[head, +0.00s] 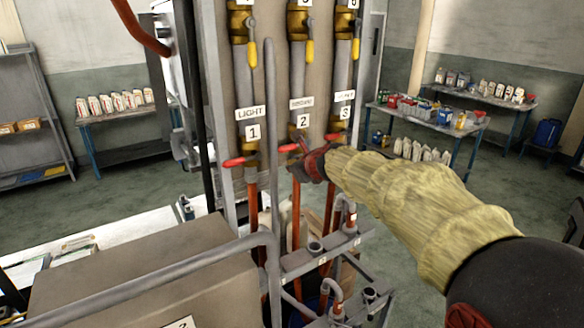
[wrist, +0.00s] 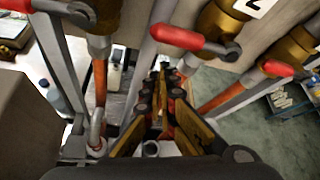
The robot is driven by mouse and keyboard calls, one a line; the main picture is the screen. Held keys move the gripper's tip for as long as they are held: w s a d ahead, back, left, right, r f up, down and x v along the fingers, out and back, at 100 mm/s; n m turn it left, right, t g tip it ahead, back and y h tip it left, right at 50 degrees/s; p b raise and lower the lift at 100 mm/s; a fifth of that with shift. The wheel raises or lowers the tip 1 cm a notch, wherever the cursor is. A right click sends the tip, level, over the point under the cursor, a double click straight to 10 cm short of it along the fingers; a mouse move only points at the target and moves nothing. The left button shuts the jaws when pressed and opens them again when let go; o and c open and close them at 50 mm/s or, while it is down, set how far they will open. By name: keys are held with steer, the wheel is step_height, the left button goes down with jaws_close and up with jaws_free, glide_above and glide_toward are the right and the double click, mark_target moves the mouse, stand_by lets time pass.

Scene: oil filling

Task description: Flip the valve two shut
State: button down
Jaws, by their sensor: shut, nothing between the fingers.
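Valve two is the middle one of the lower row, under the plate marked 2 (head: 303,121). Its red handle (head: 288,148) points left, roughly level, and shows in the wrist view as a red grip on a grey lever (wrist: 176,38). My gripper (head: 297,172) is just below this handle in the head view, shut and empty. In the wrist view my fingers (wrist: 164,70) lie together, with the tips below the lever. I cannot tell whether they touch it. My gripper and sleeve hide part of the pipe under valve two.
Valve one's red handle (head: 236,162) is close on the left, also level. Valve three's red handle (wrist: 278,68) is close on the right. A grey vertical rod (head: 270,150) stands before the pipes. Orange pipes (head: 252,205) run below. Yellow-handled valves (head: 310,50) are above.

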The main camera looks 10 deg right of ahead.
steer(key=d+f+v, duration=0.1)
steer(key=d+v, duration=0.1)
steer(key=v, duration=0.7)
steer(key=shift+s, duration=0.35)
